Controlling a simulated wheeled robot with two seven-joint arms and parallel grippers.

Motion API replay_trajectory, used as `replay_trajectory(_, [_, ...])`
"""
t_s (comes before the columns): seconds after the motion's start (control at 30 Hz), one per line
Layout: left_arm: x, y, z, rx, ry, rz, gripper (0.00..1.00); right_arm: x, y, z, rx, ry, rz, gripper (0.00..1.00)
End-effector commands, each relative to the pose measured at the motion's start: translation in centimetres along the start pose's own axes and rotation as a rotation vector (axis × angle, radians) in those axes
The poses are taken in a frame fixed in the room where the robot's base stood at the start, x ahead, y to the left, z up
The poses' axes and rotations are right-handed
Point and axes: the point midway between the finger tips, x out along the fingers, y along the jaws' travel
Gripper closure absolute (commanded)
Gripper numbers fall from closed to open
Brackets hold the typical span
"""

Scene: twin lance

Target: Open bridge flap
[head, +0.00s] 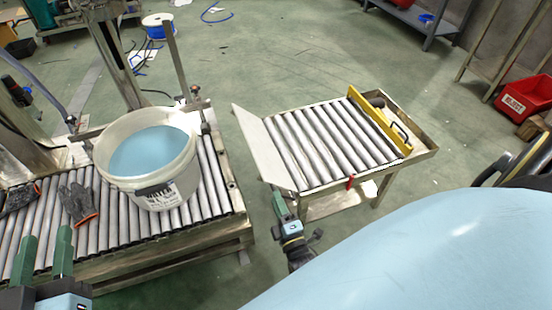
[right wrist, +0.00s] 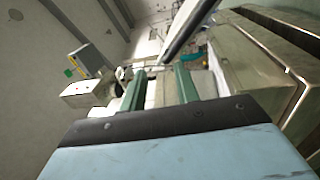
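The bridge flap (head: 262,147) is a pale metal plate along the left edge of the small roller table (head: 425,152). It stands out from that edge at a slant, with a gap between it and the left roller conveyor (head: 240,205). My right gripper (head: 279,203) is just below the flap's near corner; whether it touches is unclear. In the right wrist view its green fingers (right wrist: 160,88) are apart with nothing clearly between them. My left gripper (head: 43,252) is at the lower left, over the conveyor's near edge, its fingers apart and empty.
A white bucket (head: 180,190) of blue liquid and a dark glove (head: 78,203) are on the left conveyor. A yellow bar (head: 378,120) crosses the small table's right end. A red bin (head: 525,98) is at the far right.

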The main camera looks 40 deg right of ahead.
Motion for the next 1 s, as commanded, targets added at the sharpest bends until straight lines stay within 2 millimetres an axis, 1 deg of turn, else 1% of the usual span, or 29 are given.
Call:
replay_trajectory(0.03, [0.0,0.0,-0.1,0.0,0.0,0.0,0.64,-0.5,0.0,0.0,0.0,-0.002,-0.002,0.7])
replay_trajectory(1.0, [0.0,0.0,-0.3,0.0,0.0,0.0,0.64,-7.2,0.2,-1.0,0.0,0.0,-0.002,0.7])
